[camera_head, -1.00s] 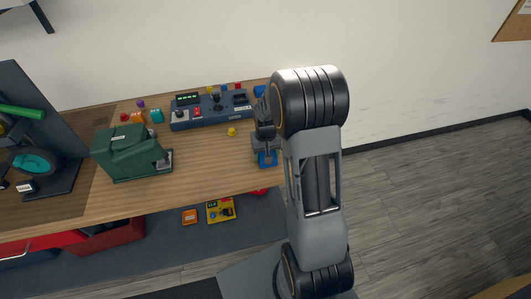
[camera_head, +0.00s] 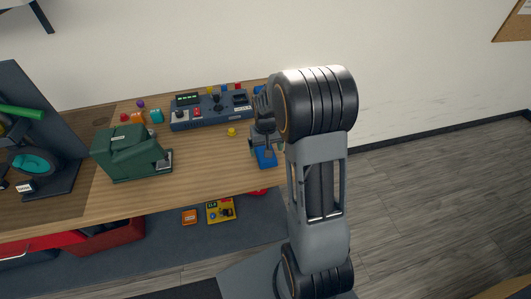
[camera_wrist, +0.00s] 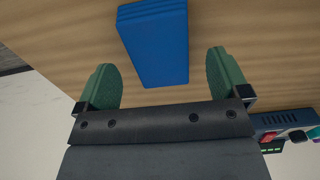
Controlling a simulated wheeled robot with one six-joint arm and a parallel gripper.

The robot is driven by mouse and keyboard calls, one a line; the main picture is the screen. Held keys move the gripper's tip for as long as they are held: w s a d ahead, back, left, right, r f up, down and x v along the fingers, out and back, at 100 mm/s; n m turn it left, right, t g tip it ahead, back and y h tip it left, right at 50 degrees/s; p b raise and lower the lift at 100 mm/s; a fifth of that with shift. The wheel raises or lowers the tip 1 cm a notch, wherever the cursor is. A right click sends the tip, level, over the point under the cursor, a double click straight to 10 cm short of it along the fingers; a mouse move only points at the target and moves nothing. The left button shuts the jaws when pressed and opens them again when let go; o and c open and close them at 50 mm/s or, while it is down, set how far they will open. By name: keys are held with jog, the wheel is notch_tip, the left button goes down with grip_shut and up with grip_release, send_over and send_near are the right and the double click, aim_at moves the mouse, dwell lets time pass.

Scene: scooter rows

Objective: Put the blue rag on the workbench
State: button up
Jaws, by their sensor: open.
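The blue rag (camera_wrist: 152,40) is a folded, flat oblong lying on the wooden top of the workbench (camera_wrist: 270,30). In the head view the rag (camera_head: 266,161) is near the bench's right end, partly covered by my gripper (camera_head: 263,143). In the wrist view my gripper (camera_wrist: 161,62) is open, with its green fingers apart on either side of the rag's near end. Gaps show between the rag and both fingers. The workbench (camera_head: 215,162) also spans the head view's left half.
A control box (camera_head: 211,108) with knobs stands along the wall behind my gripper. A green machine (camera_head: 130,153) stands to the left, and small coloured knobs lie near the box. A yellow device (camera_head: 220,210) and an orange box (camera_head: 189,217) lie below the bench top.

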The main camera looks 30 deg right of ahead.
notch_tip(320, 180, up, 8)
jog(key=s+a+r+n+t, duration=0.1)
jog(key=s+a+r+t, duration=0.1)
jog(key=s, duration=0.6)
jog(key=s+a+r+n+t, duration=0.1)
jog(key=s+a+r+t, duration=0.1)
jog(key=s+a, duration=0.5)
jog(key=shift+s+a+r, duration=0.25)
jog(key=shift+s+r, duration=0.4)
jog(key=shift+r, duration=0.25)
